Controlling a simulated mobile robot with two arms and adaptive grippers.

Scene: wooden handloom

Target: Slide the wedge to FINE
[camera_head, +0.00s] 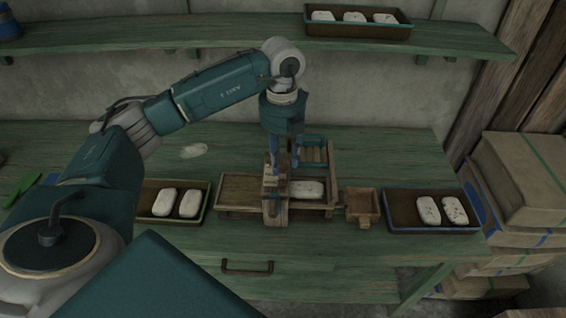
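A wooden device (240,190) stands on the green workbench, with an upright wooden post (275,208) near its middle. A small light wooden piece on the post, possibly the wedge (275,187), sits just below my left gripper (282,168). My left gripper points down from above, its fingertips at or close to that piece. Whether the fingers grip it cannot be told. A white speckled bar (307,190) lies in the device, right of the post. No FINE marking is readable. My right gripper is not in view.
A tray (175,215) with two white bars stands left of the device. A small wooden box (361,205) and a blue-edged tray (400,222) with two speckled bars stand to the right. Boxes (520,180) are stacked at the far right. A shelf (210,32) runs above.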

